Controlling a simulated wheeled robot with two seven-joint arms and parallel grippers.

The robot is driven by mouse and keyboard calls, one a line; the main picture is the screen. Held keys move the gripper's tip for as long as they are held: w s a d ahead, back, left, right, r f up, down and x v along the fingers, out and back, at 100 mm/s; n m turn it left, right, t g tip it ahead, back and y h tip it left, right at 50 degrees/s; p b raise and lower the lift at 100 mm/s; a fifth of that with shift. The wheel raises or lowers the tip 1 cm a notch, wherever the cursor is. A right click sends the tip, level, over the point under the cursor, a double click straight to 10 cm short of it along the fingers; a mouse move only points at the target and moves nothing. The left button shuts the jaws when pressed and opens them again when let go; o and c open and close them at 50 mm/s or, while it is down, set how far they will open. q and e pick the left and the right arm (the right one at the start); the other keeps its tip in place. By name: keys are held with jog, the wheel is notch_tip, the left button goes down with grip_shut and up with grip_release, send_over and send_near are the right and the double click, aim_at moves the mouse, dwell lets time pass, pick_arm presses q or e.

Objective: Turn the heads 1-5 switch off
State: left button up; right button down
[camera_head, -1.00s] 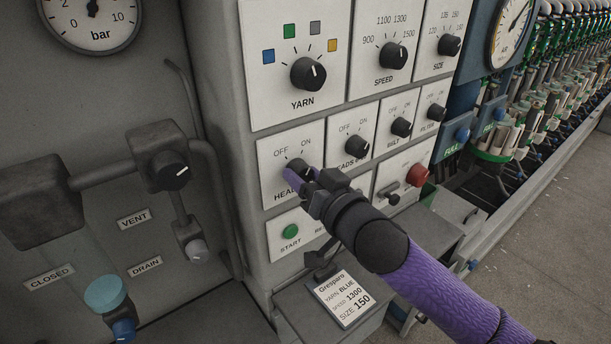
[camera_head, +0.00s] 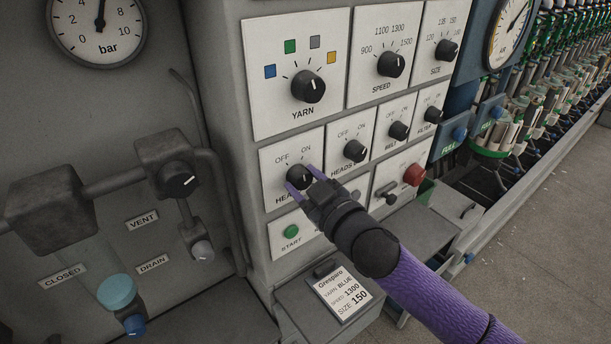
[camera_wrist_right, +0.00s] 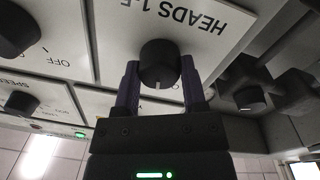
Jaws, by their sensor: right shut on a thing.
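The heads 1-5 switch is a round black knob (camera_head: 299,176) on a white plate with OFF at upper left and ON at upper right. Its white mark points roughly upward; I cannot tell exactly where it rests between the labels. My right gripper (camera_head: 302,179) has its purple fingers on either side of this knob and is shut on it. The right wrist view shows the knob (camera_wrist_right: 159,62) between the fingertips, with its mark toward the gripper and the label upside down. The gripper partly covers the HEADS label in the head view. My left gripper is not in view.
A similar heads knob (camera_head: 353,152) is close on the right, then the belt knob (camera_head: 398,130). The yarn knob (camera_head: 308,86) is above. A green start button (camera_head: 291,231) is below, and a red button (camera_head: 414,174) is to the right. Pipes and valves (camera_head: 172,178) stand left.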

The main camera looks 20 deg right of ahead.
jog(key=shift+n+p, duration=0.5)
jog(key=shift+n, duration=1.5)
jog(key=shift+c, duration=0.7)
grip_release()
jog(key=b+v, duration=0.1)
jog(key=v, duration=0.9)
